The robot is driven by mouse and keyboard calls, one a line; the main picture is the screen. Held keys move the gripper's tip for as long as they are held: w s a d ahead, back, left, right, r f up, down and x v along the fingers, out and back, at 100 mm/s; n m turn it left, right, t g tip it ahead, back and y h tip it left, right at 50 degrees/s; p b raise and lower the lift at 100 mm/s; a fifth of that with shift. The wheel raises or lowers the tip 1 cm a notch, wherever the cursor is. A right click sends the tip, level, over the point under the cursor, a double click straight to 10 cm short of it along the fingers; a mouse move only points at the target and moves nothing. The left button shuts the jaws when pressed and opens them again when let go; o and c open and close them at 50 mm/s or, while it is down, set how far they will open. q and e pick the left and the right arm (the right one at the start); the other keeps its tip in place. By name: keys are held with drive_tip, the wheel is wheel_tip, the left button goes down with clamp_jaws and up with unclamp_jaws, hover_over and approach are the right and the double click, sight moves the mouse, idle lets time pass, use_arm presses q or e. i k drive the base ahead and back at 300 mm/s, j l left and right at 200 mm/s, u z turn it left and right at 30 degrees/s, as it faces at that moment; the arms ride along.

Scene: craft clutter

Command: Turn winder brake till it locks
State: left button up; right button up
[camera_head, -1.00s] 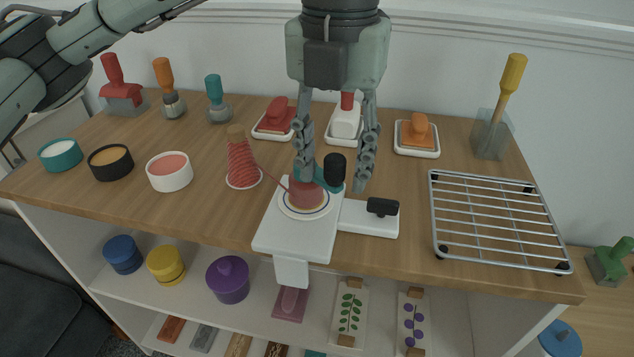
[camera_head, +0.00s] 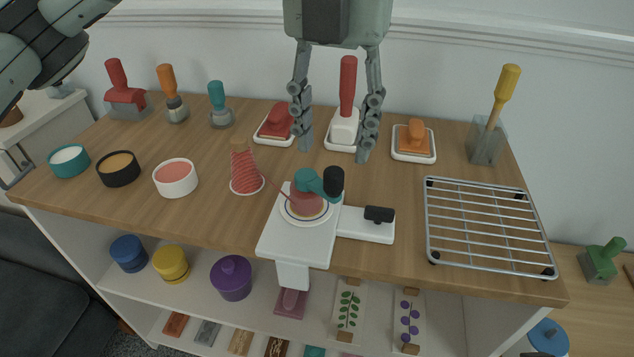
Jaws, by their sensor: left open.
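The winder (camera_head: 289,238) is a white base at the table's front edge. Its red thread disc (camera_head: 305,203) sits under a teal crank (camera_head: 309,181) with a black knob (camera_head: 334,180). The brake (camera_head: 379,214) is a short black handle on the white arm at the winder's right side; it lies roughly crosswise to the picture. My left gripper (camera_head: 334,148) is open and empty, fingers pointing down, above and behind the winder and apart from crank and brake. It overlaps the white stamp with the red handle in the picture. My right gripper is out of view.
A red thread cone (camera_head: 244,172) stands left of the winder, its thread running to the disc. A wire rack (camera_head: 488,228) lies to the right. Several pots, including a white one (camera_head: 175,180), stand at left. Stamps and brushes line the back. Bare table lies between brake and rack.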

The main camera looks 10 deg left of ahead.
sight(379, 215)
drive_tip(key=k+l, duration=0.25)
drive_tip(key=l, duration=0.15)
drive_tip(key=k+l, duration=0.25)
drive_tip(key=l, duration=0.15)
drive_tip(key=k+l, duration=0.55)
drive_tip(key=l, duration=0.25)
